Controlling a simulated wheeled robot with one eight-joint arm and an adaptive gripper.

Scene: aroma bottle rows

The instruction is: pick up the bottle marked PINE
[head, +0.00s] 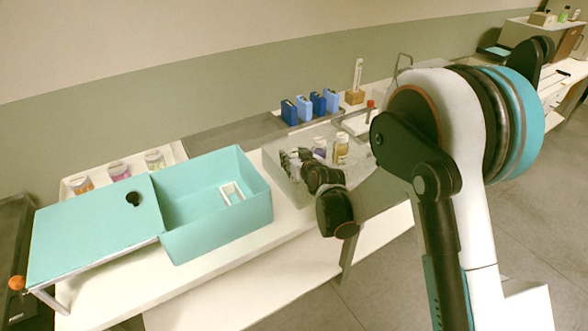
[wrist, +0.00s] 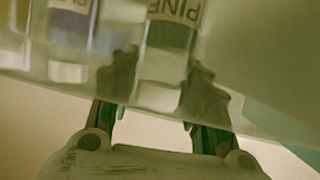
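In the head view my gripper (head: 298,160) is at the left part of a clear bin (head: 292,186). The PINE label cannot be read there, and my gripper hides part of that end of the bin.
In the head view, a brown-liquid bottle (head: 341,150) stands in the bin. Blue boxes (head: 305,108) stand behind it. A teal box (head: 215,225) and a white tray of jars (head: 118,168) are to the left.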

